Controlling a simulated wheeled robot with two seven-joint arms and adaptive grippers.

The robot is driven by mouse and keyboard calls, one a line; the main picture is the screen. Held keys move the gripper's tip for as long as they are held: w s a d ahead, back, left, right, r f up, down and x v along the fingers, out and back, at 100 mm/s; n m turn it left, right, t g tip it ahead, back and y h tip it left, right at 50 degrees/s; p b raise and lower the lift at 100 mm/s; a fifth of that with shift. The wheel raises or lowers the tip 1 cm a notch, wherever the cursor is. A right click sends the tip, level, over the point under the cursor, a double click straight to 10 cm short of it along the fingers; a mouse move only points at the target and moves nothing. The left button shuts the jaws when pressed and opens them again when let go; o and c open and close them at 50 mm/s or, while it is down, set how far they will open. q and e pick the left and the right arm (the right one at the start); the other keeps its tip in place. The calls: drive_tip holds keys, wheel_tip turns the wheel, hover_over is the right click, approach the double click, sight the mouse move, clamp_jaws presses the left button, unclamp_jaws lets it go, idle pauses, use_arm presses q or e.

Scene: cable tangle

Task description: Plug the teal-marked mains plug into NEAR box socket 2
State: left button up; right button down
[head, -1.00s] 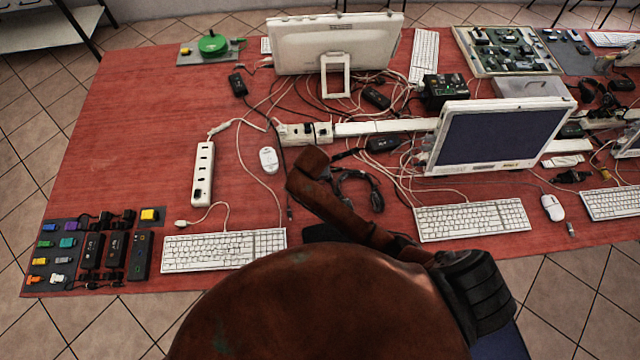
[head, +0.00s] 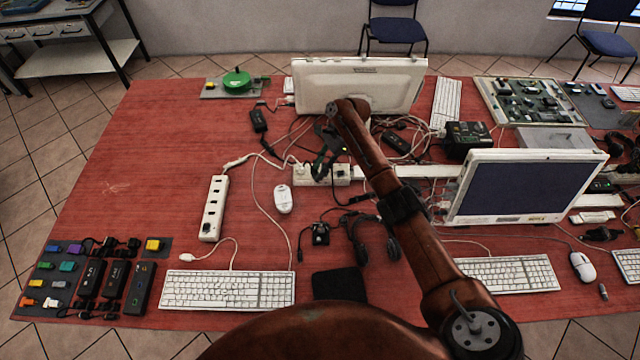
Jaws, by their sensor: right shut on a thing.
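My right arm reaches over the table from the front. Its dark right gripper (head: 321,168) is down at the white socket box (head: 343,176) on the trunking, below the back monitor. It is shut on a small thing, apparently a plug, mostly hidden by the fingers. I cannot make out a teal mark on it, nor whether it sits in a socket. The fingers cover part of the box, and the socket numbers are too small to read. My left gripper is not in view.
A white power strip (head: 213,208) and a mouse (head: 283,199) lie left of the box. A small black device (head: 320,233) and a dark cable coil (head: 372,240) lie in front. Loose cables run around the box. The table's left part (head: 130,190) is clear.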

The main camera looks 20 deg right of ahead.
drive_tip(key=w+r+m+t+y+b, duration=0.2)
drive_tip(key=w+r+m+t, duration=0.1)
drive_tip(key=w+r+m, duration=0.2)
drive_tip(key=shift+s+d+f+b, duration=0.15)
drive_tip(key=shift+d+f+b, duration=0.05)
drive_tip(key=shift+f+b, duration=1.15)
drive_tip(key=shift+s+d+f+b, duration=0.15)
drive_tip(key=shift+f+b, duration=1.05)
drive_tip(key=shift+f, duration=0.15)
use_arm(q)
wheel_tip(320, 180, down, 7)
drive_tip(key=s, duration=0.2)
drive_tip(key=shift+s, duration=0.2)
use_arm(e)
drive_tip(key=shift+r, duration=0.2)
drive_tip(key=shift+r+p, duration=0.1)
drive_tip(key=shift+p, duration=0.6)
use_arm(q)
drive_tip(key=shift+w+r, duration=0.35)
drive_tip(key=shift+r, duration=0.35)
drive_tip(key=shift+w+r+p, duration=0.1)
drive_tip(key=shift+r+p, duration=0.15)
drive_tip(key=shift+p, duration=0.2)
